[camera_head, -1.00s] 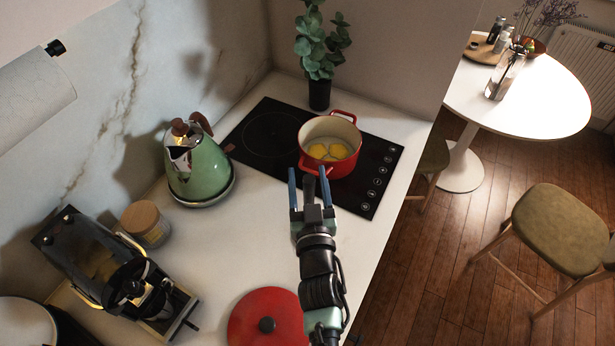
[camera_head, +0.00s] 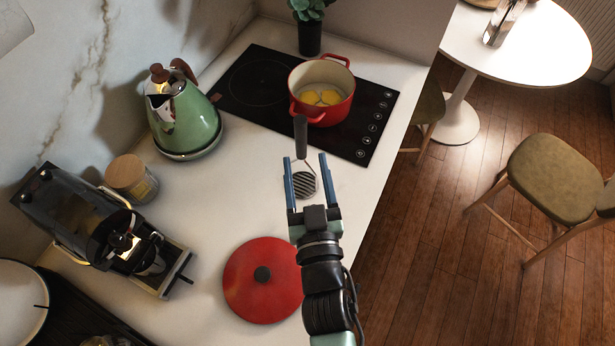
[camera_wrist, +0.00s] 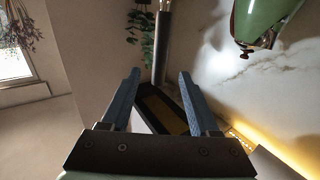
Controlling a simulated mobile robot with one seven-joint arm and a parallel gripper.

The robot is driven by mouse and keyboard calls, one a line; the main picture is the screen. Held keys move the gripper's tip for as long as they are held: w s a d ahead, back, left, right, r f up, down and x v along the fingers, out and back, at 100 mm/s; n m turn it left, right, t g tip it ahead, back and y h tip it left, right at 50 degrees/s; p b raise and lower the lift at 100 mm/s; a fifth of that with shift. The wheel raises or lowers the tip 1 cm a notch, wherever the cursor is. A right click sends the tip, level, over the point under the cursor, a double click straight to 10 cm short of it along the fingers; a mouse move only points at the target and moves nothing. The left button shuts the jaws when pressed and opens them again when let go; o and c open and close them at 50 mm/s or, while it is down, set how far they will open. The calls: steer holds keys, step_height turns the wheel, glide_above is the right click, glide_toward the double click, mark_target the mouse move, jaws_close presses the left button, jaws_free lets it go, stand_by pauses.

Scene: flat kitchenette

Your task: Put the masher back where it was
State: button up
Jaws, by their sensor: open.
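The masher (camera_head: 300,138) stands upright on the white counter in front of the red pot. Its dark handle points up and its slotted head (camera_head: 305,184) is on the counter. My gripper (camera_head: 305,160) is open, with a blue finger on each side of the masher in the head view. The fingers do not appear to touch it. In the wrist view, which is upside down, the masher handle (camera_wrist: 161,48) lines up with the gap between my open fingers (camera_wrist: 160,76). I cannot tell how deep between them it is.
The red pot (camera_head: 323,91) with yellow pieces inside sits on the black hob (camera_head: 255,85). A red lid (camera_head: 262,280) lies left of my arm. A green kettle (camera_head: 185,120), a lidded jar (camera_head: 131,178) and a coffee machine (camera_head: 85,225) stand left. The counter's right edge is close.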

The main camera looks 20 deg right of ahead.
steer(key=shift+s+a, duration=0.1)
steer(key=shift+s, duration=0.6)
steer(key=w+a+r+t, duration=0.1)
steer(key=w+r+t, duration=0.15)
steer(key=r, duration=0.65)
steer(key=w+a+r+t, duration=0.1)
steer(key=w+r, duration=0.2)
steer(key=r, duration=0.7)
steer(key=w+a+r+t, duration=0.1)
steer(key=w+a+r, duration=0.1)
steer(key=r, duration=0.7)
steer(key=s+a+r+t+y, duration=0.1)
steer(key=s+a+r, duration=0.1)
steer(key=r, duration=0.6)
steer(key=s+a+r+n+t+y, duration=0.1)
steer(key=s+r, duration=0.3)
steer(key=r, duration=0.4)
steer(key=s+a+r+n+t+y, duration=0.1)
steer(key=s+a+r+t, duration=0.2)
steer(key=r, duration=0.5)
steer(key=shift+s+r, duration=0.3)
steer(key=shift+a, duration=0.1)
